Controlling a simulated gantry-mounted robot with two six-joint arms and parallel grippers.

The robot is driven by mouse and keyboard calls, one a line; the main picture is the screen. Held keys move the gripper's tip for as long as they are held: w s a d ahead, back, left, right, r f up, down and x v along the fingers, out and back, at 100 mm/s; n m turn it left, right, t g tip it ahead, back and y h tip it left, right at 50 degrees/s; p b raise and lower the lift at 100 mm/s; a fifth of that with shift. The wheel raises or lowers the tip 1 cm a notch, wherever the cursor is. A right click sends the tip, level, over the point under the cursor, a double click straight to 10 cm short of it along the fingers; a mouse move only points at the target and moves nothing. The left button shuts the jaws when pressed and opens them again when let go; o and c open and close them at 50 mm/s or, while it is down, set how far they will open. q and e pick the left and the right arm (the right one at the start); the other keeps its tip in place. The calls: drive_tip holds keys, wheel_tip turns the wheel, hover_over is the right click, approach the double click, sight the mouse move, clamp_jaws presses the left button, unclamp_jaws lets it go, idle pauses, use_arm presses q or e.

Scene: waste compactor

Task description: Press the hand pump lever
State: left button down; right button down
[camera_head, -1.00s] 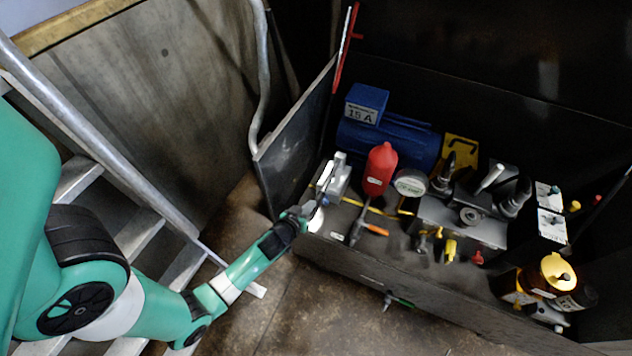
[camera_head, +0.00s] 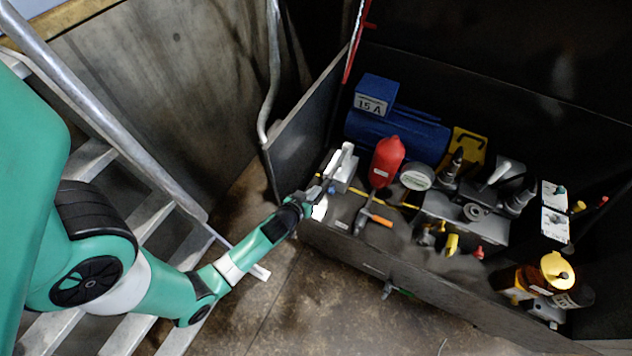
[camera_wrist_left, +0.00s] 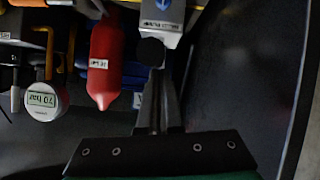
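The hand pump is a light grey block (camera_head: 343,168) at the left end of the equipment box in the head view. In the left wrist view its labelled body (camera_wrist_left: 162,25) is at the top, with a round black end (camera_wrist_left: 150,52) that looks like the lever's tip. My left gripper (camera_head: 318,193) is just in front of the pump, at the box's near left corner. In the wrist view its fingers (camera_wrist_left: 158,82) are close together, just below the black end. I cannot tell whether they touch it. My right gripper is not in view.
A red cylinder (camera_head: 386,160) stands right of the pump, with a dial gauge (camera_head: 416,177) beyond it; the gauge (camera_wrist_left: 43,101) reads 70 bar. A blue motor (camera_head: 398,132) is behind. The dark side panel (camera_head: 300,140) rises left of the pump. A ladder (camera_head: 150,225) stands at left.

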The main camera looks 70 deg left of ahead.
use_arm(q)
drive_tip(key=f+v, duration=0.1)
drive_tip(key=v, duration=0.9)
drive_tip(key=shift+s+d, duration=0.25)
drive_tip(key=shift+s, duration=0.3)
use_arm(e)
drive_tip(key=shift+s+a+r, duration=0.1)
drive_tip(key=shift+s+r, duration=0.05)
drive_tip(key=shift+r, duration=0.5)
use_arm(q)
drive_tip(key=shift+w+a+r, duration=0.1)
